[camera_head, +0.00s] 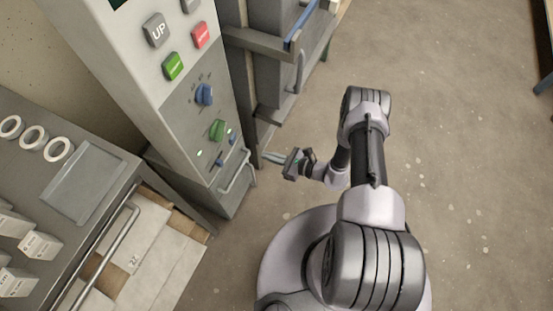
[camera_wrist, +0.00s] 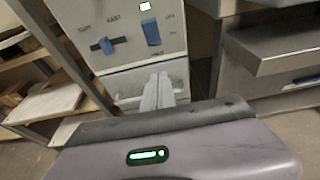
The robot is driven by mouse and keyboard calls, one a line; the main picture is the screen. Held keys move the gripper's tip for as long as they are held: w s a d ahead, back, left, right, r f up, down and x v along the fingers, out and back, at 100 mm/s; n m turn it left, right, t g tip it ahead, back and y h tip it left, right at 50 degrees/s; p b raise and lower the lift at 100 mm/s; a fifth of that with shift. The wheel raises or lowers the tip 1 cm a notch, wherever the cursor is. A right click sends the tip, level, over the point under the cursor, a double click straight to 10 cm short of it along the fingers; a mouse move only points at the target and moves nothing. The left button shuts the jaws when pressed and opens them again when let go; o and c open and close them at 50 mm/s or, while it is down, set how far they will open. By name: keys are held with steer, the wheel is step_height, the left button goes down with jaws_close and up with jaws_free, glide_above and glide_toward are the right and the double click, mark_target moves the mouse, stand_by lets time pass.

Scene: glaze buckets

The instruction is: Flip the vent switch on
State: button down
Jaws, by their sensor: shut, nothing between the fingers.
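A grey control panel (camera_head: 205,125) stands at the left of my arm. Two small blue switches show on its lower part in the head view, one at the lower left (camera_head: 219,163) and one at the upper right (camera_head: 232,138). In the wrist view a blue switch (camera_wrist: 105,45) sits at the left and a taller blue switch (camera_wrist: 151,32) at the right, under a small lit green-white window (camera_wrist: 145,6). The labels are too small to tell which is the vent switch or its setting. My gripper (camera_head: 268,157) is shut and empty, its tips (camera_wrist: 160,85) below the switches, apparently apart from them.
A metal handle (camera_head: 238,173) juts out below. A grey bench (camera_head: 110,165) stands at left, metal shelving (camera_head: 265,43) behind. The floor at right is clear.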

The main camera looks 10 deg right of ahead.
steer(key=shift+s+d+f, duration=0.15)
steer(key=shift+s+d, duration=0.8)
steer(key=shift+d, duration=0.2)
